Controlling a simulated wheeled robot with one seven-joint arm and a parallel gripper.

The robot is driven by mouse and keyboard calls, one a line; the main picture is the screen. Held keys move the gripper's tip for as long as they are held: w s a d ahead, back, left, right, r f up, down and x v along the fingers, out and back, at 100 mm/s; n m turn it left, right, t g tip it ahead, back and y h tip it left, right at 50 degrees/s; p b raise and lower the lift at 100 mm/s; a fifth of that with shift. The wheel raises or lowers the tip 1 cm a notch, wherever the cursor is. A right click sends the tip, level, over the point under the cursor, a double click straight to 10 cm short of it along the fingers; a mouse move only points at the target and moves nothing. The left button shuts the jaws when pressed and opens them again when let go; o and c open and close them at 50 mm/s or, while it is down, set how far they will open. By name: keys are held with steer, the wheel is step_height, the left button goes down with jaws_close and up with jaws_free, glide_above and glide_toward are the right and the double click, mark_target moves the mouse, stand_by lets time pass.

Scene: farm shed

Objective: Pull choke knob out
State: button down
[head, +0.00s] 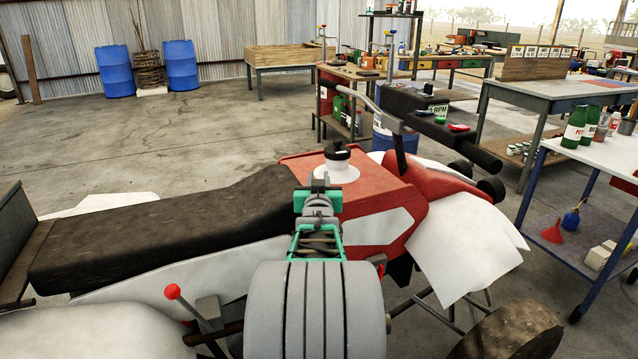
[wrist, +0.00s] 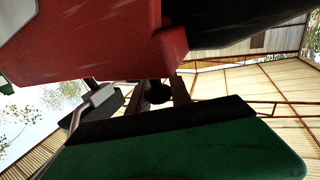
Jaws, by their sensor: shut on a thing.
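The quad bike stands in the middle of the head view, with its red tank (head: 372,190) and dark seat (head: 190,225). My gripper (wrist: 160,88) shows in the wrist view, close below the red tank (wrist: 90,40). Its two fingers are shut on a small round black knob (wrist: 156,93), which looks like the choke knob. The fingers cover part of it, and the shadow makes its stem hard to see. In the head view my arm hides the knob and the fingertips.
A red-tipped lever (head: 172,291) stands up left of my arm. The handlebar (head: 385,110) rises at the front of the bike. A blue-legged cart (head: 600,150) with bottles stands at the right. The floor behind the bike is open.

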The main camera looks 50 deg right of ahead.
steer(key=shift+s+d+r, duration=0.1)
steer(key=shift+r, duration=0.75)
steer(key=c, duration=1.4)
jaws_free()
steer(key=shift+o, duration=1)
steer(key=v, duration=0.8)
steer(key=shift+p, duration=0.3)
